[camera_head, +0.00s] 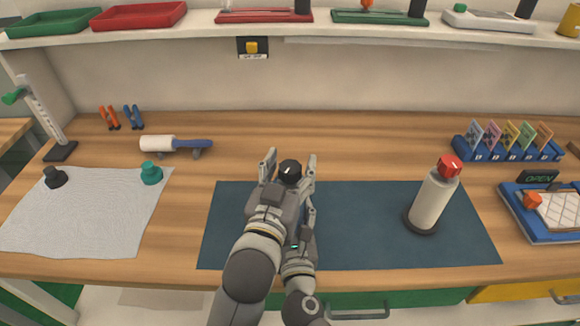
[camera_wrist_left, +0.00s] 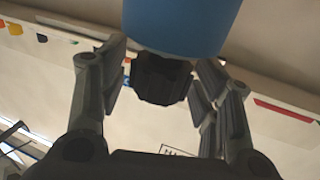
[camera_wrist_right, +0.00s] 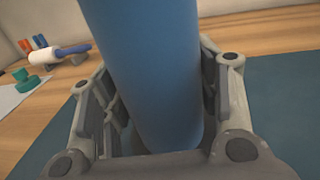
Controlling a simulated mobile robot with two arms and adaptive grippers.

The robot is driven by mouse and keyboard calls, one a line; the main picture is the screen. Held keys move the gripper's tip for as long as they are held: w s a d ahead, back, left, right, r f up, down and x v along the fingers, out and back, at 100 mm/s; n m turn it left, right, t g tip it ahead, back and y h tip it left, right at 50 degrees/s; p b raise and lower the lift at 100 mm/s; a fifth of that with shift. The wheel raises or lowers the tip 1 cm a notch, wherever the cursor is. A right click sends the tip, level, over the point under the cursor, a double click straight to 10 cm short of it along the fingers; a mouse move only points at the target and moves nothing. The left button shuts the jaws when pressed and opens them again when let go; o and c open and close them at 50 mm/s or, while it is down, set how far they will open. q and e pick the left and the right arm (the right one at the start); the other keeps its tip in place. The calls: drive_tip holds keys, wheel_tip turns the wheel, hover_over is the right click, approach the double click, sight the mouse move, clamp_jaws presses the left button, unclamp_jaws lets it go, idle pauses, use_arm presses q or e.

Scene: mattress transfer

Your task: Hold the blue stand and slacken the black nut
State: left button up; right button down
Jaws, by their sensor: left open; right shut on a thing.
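The black nut (camera_head: 289,167) shows between the spread fingers of my open left gripper (camera_head: 290,162). In the left wrist view the nut (camera_wrist_left: 161,80) sits at the end of the blue stand (camera_wrist_left: 180,25), with a finger on each side and gaps showing. The blue stand fills the middle of the right wrist view (camera_wrist_right: 150,70) as an upright cylinder. My right gripper (camera_wrist_right: 155,115) is shut on it, a finger on each side. In the head view my arms hide most of the stand and the right gripper.
A dark blue mat (camera_head: 370,245) lies under the work. A white bottle with a red cap (camera_head: 433,197) stands right on it. A grey cloth (camera_head: 85,215) at left holds a black piece (camera_head: 54,177) and a teal piece (camera_head: 151,173). A roller (camera_head: 175,145) lies behind. A shelf (camera_head: 330,32) spans the back.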

use_arm(q)
drive_tip(key=shift+s, duration=0.1)
use_arm(e)
drive_tip(key=shift+r, duration=0.2)
use_arm(q)
drive_tip(key=shift+v, duration=3.65)
drive_tip(key=shift+a+f, duration=0.1)
drive_tip(key=shift+a, duration=0.05)
drive_tip(key=m+g+h, duration=0.3)
drive_tip(key=m+h, duration=0.1)
drive_tip(key=h, duration=0.2)
approach(287, 177)
drive_tip(key=x, duration=1.2)
drive_tip(key=shift+w+a+r, duration=0.15)
drive_tip(key=shift+w+r, duration=0.15)
drive_tip(key=shift+w, duration=0.1)
